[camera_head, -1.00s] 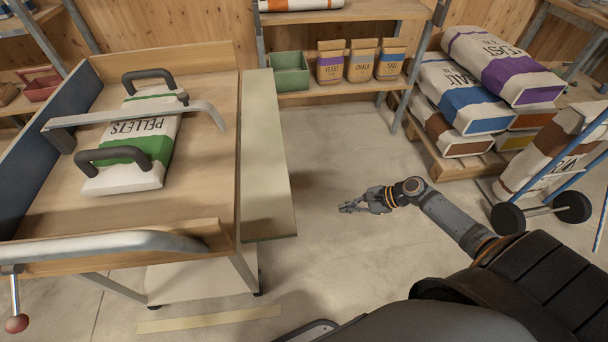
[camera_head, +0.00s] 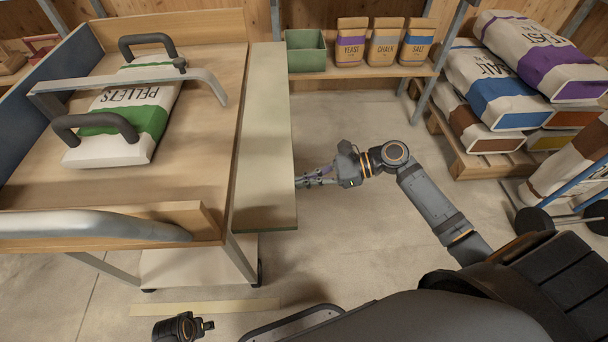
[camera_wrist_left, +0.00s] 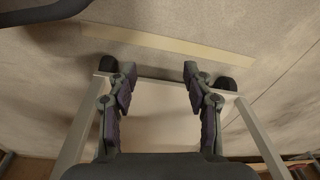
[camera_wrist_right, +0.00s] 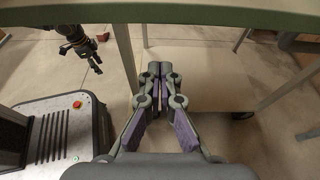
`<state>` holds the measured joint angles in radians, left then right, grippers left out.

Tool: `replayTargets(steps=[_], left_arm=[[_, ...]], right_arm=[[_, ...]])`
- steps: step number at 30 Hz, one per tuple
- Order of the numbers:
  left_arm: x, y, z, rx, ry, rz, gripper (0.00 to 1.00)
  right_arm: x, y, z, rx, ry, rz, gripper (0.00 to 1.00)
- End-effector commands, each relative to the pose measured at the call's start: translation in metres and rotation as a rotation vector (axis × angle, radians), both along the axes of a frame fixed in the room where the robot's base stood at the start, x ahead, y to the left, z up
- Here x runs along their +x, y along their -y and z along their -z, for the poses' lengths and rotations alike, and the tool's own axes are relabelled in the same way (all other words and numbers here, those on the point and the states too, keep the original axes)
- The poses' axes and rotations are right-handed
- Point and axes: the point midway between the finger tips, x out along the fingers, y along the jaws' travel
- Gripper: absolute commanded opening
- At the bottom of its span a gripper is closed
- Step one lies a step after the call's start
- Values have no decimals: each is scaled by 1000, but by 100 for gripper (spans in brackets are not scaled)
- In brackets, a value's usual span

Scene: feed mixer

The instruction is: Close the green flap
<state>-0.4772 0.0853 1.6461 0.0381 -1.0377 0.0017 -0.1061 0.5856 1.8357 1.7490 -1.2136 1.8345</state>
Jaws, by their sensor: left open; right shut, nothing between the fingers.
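The green flap (camera_head: 265,140) is a long pale green board along the right side of the wooden table, sticking out level from it. Its green edge crosses the top of the right wrist view (camera_wrist_right: 200,17). My right gripper (camera_head: 300,181) is shut and empty, with its fingertips at the flap's outer right edge. In the right wrist view my right gripper (camera_wrist_right: 160,68) points below the flap's edge; I cannot tell whether it touches. My left gripper (camera_wrist_left: 158,75) is open and empty, low near the table's lower shelf. Part of it shows at the bottom of the head view.
The wooden table (camera_head: 205,135) carries a pellets bag (camera_head: 125,115) under a metal bar (camera_head: 130,82). A shelf with a green bin (camera_head: 305,52) and small bags stands behind. Large sacks (camera_head: 500,80) lie on a pallet at right.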

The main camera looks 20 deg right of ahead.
Motion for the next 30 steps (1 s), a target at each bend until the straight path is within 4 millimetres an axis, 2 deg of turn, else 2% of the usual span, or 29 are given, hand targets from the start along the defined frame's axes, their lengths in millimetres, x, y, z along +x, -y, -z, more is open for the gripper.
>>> replayTargets(steps=[1,3,9,25,30], left_arm=[[2,2,-5,-4,0,1,51],[0,1,-4,-2,-3,0,51],[0,0,-1,-1,-2,0,51],[0,0,-2,0,3,0,51],[-11,-8,22,12,0,-3,51]], right_arm=[[3,-8,2,4,5,0,0],[2,-5,-15,-5,5,-1,0],[2,-5,-35,-4,2,-1,0],[1,-4,-40,-3,-1,0,0],[1,-4,-44,-12,-3,0,0]])
